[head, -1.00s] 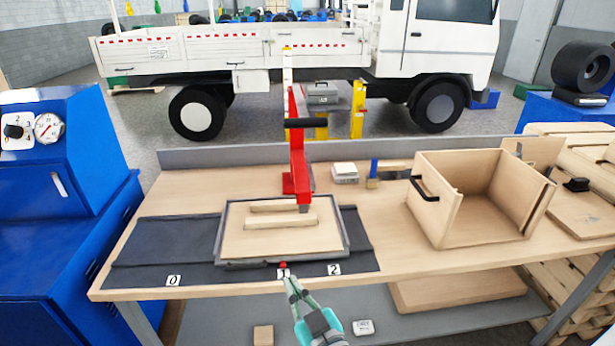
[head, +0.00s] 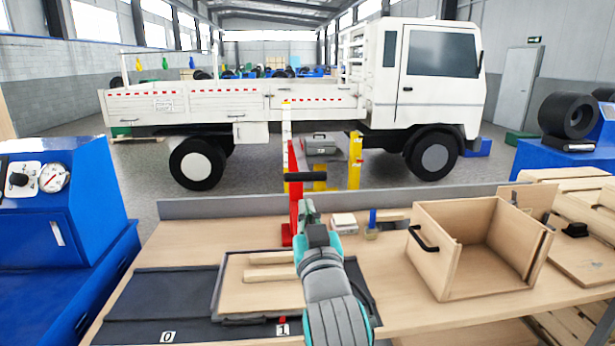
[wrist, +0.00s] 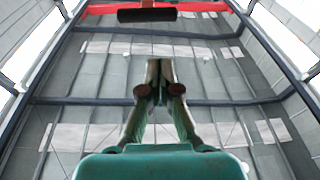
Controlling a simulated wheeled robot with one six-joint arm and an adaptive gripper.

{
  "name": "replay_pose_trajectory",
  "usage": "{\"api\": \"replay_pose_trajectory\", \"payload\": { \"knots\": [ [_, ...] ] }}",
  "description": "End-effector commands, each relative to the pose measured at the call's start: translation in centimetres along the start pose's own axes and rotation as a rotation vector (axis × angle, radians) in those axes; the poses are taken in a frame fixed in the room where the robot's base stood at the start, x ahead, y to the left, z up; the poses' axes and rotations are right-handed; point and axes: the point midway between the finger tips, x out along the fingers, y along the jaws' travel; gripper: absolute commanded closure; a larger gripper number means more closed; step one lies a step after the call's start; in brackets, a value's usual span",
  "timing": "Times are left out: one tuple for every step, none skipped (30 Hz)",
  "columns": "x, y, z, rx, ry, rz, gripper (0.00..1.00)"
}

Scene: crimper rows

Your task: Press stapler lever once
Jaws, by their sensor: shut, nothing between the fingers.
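The red stapler (head: 295,215) stands upright at the back middle of the bench. My gripper (head: 308,204) is raised in front of the stapler, just below the handle in the head view, and hides part of the red body. In the wrist view my gripper (wrist: 158,88) is shut and empty, pointing up. There the black handle (wrist: 147,15) and the red lever (wrist: 190,6) cross the top edge, apart from the fingertips. The wooden workpiece (head: 240,290) lies on the tray below, partly behind my arm.
The dark mat (head: 150,307) bears the numbers 0 and 1. An open wooden box (head: 435,267) stands to the right. A small white block (head: 343,220) and a blue-handled tool (head: 372,224) sit beside the stapler. A blue machine (head: 75,215) stands at left.

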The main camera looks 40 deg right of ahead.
Motion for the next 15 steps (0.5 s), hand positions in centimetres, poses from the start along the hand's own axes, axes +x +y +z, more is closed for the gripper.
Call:
{"api": "replay_pose_trajectory", "payload": {
  "knots": [
    [0.4, 0.4, -1.1, 0.008, 0.011, 0.013, 1.00],
    [0.6, 0.6, -1.6, 0.012, 0.012, 0.020, 1.00],
    [0.7, 0.8, -2.1, 0.016, 0.016, 0.027, 1.00],
    [0.8, 0.9, -2.5, 0.019, 0.018, 0.033, 1.00],
    [0.9, 1.1, -2.7, 0.021, 0.018, 0.037, 1.00],
    [1.1, 1.2, -3.1, 0.024, 0.020, 0.043, 1.00],
    [1.1, 1.3, -3.3, 0.026, 0.022, 0.046, 1.00],
    [1.2, 1.4, -3.4, 0.027, 0.023, 0.048, 1.00],
    [1.2, 1.4, -3.6, 0.028, 0.023, 0.050, 1.00],
    [1.2, 1.5, -3.6, 0.029, 0.023, 0.052, 1.00],
    [1.2, 1.5, -3.7, 0.029, 0.023, 0.052, 1.00],
    [1.2, 1.5, -3.7, 0.029, 0.023, 0.053, 1.00],
    [1.2, 1.5, -3.7, 0.030, 0.023, 0.053, 1.00],
    [1.2, 1.5, -3.7, 0.029, 0.022, 0.053, 1.00],
    [1.2, 1.5, -3.7, 0.029, 0.022, 0.053, 1.00]
  ]
}}
